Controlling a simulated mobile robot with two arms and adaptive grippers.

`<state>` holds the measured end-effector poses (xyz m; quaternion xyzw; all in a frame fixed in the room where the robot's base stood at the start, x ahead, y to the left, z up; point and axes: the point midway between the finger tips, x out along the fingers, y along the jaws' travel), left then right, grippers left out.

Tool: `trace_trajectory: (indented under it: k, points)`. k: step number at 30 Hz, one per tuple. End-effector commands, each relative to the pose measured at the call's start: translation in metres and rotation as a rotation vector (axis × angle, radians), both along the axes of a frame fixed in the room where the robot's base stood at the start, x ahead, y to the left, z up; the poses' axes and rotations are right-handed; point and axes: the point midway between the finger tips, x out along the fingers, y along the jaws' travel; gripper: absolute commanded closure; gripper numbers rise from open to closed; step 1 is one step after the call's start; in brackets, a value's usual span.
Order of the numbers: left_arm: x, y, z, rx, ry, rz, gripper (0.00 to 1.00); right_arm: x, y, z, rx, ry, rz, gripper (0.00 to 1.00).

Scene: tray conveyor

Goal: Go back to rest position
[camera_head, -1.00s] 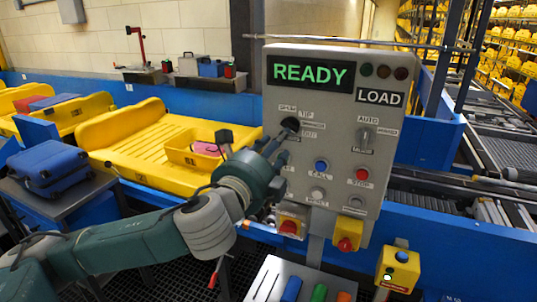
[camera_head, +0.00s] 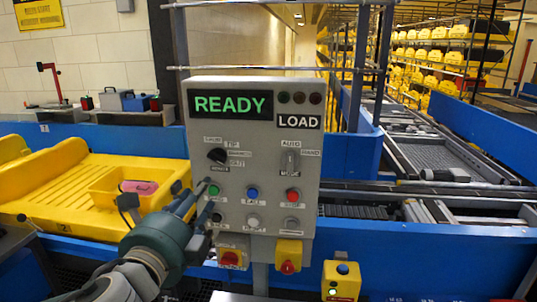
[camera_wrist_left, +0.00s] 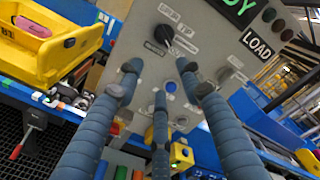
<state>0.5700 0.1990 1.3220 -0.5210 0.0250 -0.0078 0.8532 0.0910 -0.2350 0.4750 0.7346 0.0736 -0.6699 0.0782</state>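The grey control panel (camera_head: 255,175) stands in the middle of the head view, with a green READY display (camera_head: 230,104) and a LOAD label. Its black selector knob (camera_head: 217,155) is uncovered and also shows in the left wrist view (camera_wrist_left: 165,33). My left gripper (camera_head: 165,203) is in front of the panel's lower left, below the knob. In the left wrist view its fingers (camera_wrist_left: 158,78) are spread apart with nothing between them. They point at the panel; whether a fingertip touches it is unclear. My right gripper is out of view.
A yellow tray (camera_head: 70,190) with a small yellow bin (camera_head: 105,190) holding a pink item lies left of the panel, on the blue conveyor (camera_head: 110,140). Red knobs on yellow boxes (camera_head: 288,252) sit under the panel. A yellow button box (camera_head: 341,281) stands lower right.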

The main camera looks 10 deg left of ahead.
Motion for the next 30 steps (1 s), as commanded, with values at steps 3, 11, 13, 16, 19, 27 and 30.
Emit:
trace_trajectory:
  k: [3, 11, 13, 16, 19, 27, 30]
  points:
    - [-0.006, -0.014, -0.048, -0.178, 0.114, 0.002, 0.62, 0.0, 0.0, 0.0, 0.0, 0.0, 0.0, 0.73]
    - [-0.049, -0.027, -0.185, -0.749, 0.456, 0.183, 0.62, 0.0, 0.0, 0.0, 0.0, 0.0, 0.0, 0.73]
    - [-0.07, -0.026, -0.224, -0.898, 0.547, 0.278, 0.62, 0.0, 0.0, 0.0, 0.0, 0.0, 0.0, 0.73]
    - [-0.107, -0.02, -0.278, -1.096, 0.662, 0.446, 0.62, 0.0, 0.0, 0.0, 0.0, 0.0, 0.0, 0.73]
    - [-0.145, -0.014, -0.321, -1.249, 0.745, 0.615, 0.62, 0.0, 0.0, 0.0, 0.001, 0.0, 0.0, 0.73]
    - [-0.236, 0.0, -0.394, -1.486, 0.856, 0.999, 0.62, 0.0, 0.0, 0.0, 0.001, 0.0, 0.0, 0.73]
    - [-0.267, 0.004, -0.412, -1.537, 0.875, 1.125, 0.62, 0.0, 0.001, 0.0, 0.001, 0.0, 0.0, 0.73]
